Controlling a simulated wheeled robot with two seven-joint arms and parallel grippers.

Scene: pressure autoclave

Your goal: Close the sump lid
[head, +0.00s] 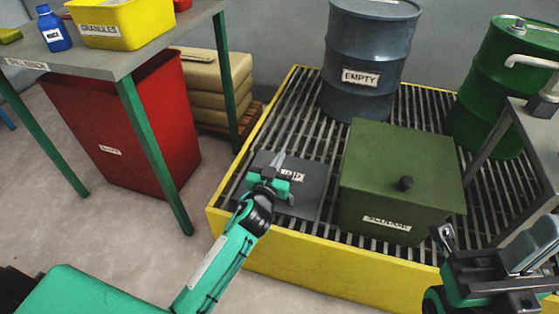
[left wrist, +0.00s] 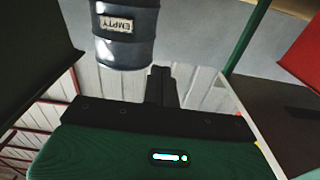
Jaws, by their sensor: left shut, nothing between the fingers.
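A flat grey panel with a white label, which looks like the sump lid (head: 310,201), shows at the left front of the slatted grating in the head view. My left gripper (head: 279,163) is over it, hiding part of the panel and its label. The gripper is shut and empty; I cannot tell if it touches the panel. How far the panel is tilted is unclear. In the left wrist view, the gripper's dark fingers (left wrist: 161,86) are together. My right gripper (head: 490,262) is at the lower right of the head view, its opening unclear.
A green box (head: 385,165) with a black knob stands right of the panel. A grey drum (head: 368,50) marked EMPTY stands behind; it also shows in the left wrist view (left wrist: 125,45). A green drum (head: 500,85) is at right. A red bin (head: 130,120) and table (head: 115,62) are left.

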